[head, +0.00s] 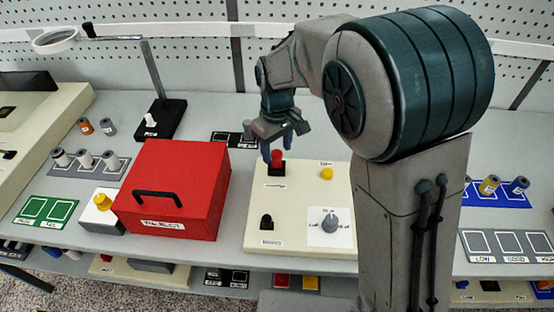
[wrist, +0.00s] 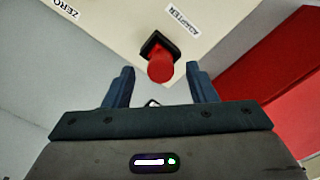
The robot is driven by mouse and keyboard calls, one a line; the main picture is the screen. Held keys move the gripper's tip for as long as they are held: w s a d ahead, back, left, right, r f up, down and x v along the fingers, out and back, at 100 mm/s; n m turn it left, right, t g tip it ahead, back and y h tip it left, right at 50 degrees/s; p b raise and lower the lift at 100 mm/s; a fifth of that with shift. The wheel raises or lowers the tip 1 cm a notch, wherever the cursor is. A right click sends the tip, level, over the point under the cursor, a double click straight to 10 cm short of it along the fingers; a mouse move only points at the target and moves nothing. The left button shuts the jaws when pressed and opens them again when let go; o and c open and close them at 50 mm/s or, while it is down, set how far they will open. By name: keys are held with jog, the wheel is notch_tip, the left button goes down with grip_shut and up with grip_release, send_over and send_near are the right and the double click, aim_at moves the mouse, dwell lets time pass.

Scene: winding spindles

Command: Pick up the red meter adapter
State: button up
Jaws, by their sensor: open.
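The red meter adapter (head: 277,158) stands on a black socket at the back left of a cream panel (head: 256,215). In the wrist view the red adapter (wrist: 160,68) points toward the camera, with its black base behind it and a label reading ADAPTER beside it. My gripper (head: 284,140) is above the panel at the adapter. In the wrist view my gripper (wrist: 161,82) has its two blue fingers apart, one on each side of the adapter in the picture, with gaps on both sides. I cannot tell whether the fingertips reach down to its height.
A red box (head: 180,190) with a black handle stands left of the panel. The panel also carries a yellow button (head: 326,174), a grey knob (head: 330,222) and a black socket (head: 266,222). A grey cylinder (head: 248,131) stands on a dark tray behind.

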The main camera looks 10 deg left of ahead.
aim_at(277, 162)
jog(key=shift+f, duration=1.4)
jog(key=c, duration=1.1)
jog(key=shift+o, duration=0.2)
jog(key=shift+r, duration=0.15)
